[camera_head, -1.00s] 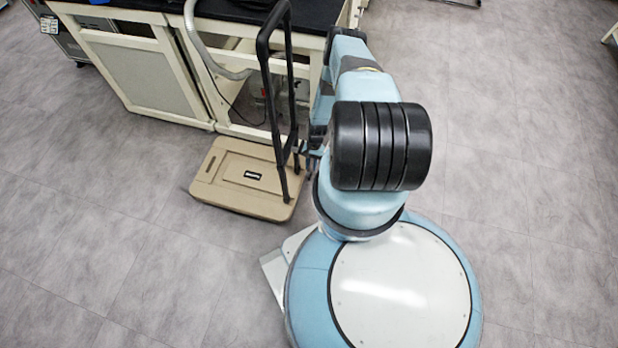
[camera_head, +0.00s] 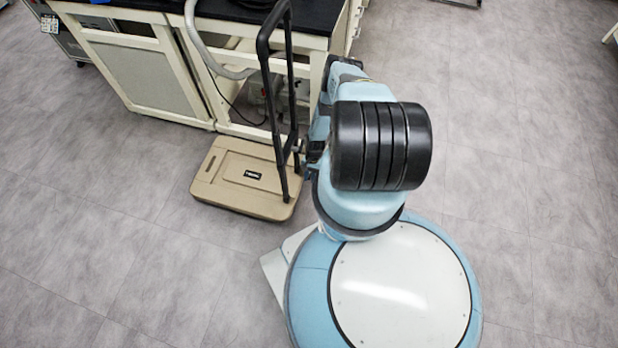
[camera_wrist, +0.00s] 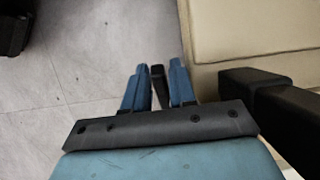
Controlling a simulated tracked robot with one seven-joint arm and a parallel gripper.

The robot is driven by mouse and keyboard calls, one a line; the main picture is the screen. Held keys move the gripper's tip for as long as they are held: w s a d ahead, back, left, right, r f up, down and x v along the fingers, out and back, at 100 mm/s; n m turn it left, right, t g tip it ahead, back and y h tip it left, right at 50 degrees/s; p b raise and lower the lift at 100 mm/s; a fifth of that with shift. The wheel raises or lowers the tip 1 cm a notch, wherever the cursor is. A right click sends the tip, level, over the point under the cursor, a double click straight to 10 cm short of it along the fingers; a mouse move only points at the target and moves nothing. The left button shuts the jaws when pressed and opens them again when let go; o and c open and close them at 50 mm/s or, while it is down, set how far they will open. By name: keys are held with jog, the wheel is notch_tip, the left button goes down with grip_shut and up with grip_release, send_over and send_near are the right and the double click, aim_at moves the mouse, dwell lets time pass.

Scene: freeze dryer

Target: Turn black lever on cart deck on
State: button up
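The cart has a beige deck (camera_head: 225,180) and a tall black handle frame (camera_head: 264,70). The deck also shows at the upper right of the wrist view (camera_wrist: 250,35). A short black lever (camera_wrist: 158,84) stands out beside the deck's edge in the wrist view. My gripper (camera_wrist: 159,82) has its two blue fingers on either side of the lever, apart from each other, with narrow gaps beside it. Contact with the lever is not clear. In the head view my gripper is by the deck's right edge, mostly hidden by my arm, and the lever cannot be made out.
The black handle post (camera_wrist: 270,105) stands close to the right of my gripper. A bench with a black top (camera_head: 225,10) is behind the cart, with a pale hose (camera_head: 205,55) at its front. Grey floor (camera_head: 110,260) is clear to the left and in front.

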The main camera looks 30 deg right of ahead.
grip_shut()
jog(key=shift+w+d+r+g+y, duration=0.1)
jog(key=shift+w+r+g+y, duration=0.05)
jog(key=shift+g+y, duration=0.35)
grip_release()
jog(key=shift+r, duration=0.1)
